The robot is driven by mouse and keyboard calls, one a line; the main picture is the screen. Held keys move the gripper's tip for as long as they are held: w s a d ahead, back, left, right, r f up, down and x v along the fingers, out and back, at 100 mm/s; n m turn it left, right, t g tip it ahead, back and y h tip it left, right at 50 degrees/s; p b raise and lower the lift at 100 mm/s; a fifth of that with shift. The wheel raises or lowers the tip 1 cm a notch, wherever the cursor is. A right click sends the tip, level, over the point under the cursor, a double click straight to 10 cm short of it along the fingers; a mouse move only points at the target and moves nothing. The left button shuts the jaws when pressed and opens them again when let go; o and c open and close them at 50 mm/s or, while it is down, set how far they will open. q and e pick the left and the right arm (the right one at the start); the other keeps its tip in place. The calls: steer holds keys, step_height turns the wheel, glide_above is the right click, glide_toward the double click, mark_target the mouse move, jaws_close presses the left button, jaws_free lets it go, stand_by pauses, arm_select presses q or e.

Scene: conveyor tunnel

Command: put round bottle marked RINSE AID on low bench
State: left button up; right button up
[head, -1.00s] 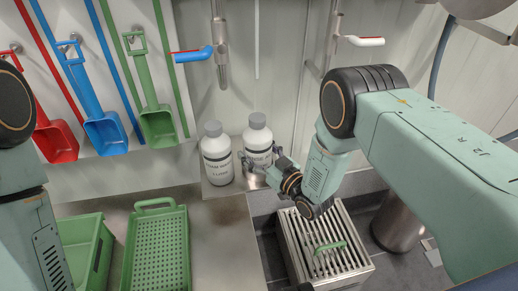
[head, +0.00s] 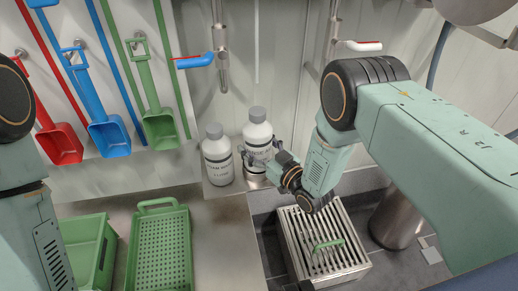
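A white round bottle with a grey cap (head: 257,133) is held by my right gripper (head: 263,166). It is upright and slightly raised above the back of the steel counter; its label is partly hidden and too small to read surely. A similar white bottle with a grey cap (head: 216,158) stands just left of it on the counter. A low slatted metal stand (head: 350,262), perhaps the low bench, is on the floor at the right, below the counter. My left gripper is out of view; only part of that arm shows at the left edge.
The steel counter (head: 222,255) holds a green perforated tray (head: 160,255) and a green bin (head: 92,250). A green-handled item (head: 328,244) lies on the slatted stand. A metal cylinder (head: 396,222) stands right of the stand. Coloured scoops hang on the back wall.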

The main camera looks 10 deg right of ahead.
mark_target(256, 137)
steer(key=shift+w+r, duration=0.15)
steer(key=shift+r, duration=0.1)
steer(key=shift+r+p, duration=1.15)
steer(key=shift+r, duration=0.2)
steer(key=shift+f, duration=0.1)
